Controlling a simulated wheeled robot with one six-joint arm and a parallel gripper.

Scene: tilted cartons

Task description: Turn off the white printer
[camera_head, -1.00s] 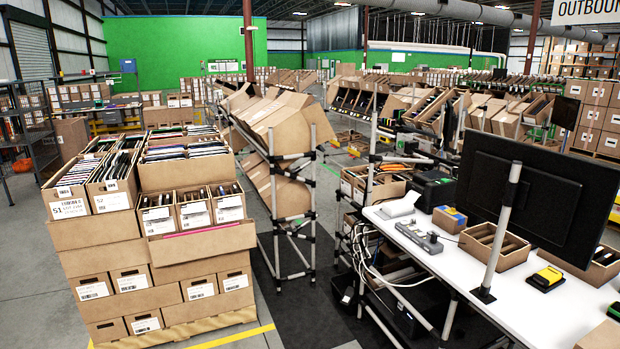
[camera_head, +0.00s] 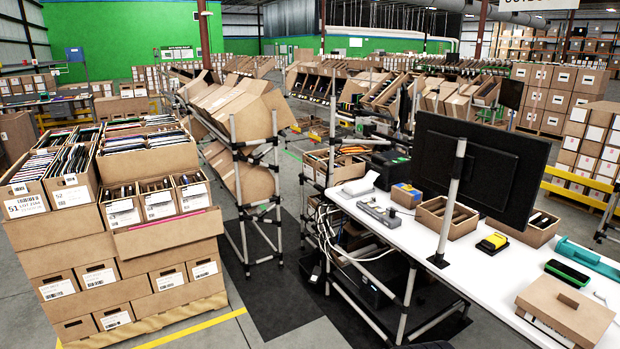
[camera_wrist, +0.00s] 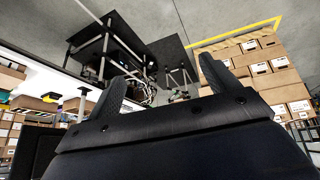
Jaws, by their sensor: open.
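A small white device (camera_head: 361,184), which may be the white printer, sits at the far left end of the white table. It is small in the head view, and I cannot make out its buttons or lights. My gripper (camera_wrist: 165,70) shows only in the wrist view. Its two dark fingers are spread apart with nothing between them. It is away from the white device, which I cannot pick out in the wrist view.
The white table (camera_head: 470,268) holds a grey power strip (camera_head: 386,215), a black monitor (camera_head: 477,168) on a pole, a yellow-black device (camera_head: 492,243) and a carton (camera_head: 567,310). Stacked cartons (camera_head: 130,250) stand left. A dark mat (camera_head: 285,295) and open floor lie between.

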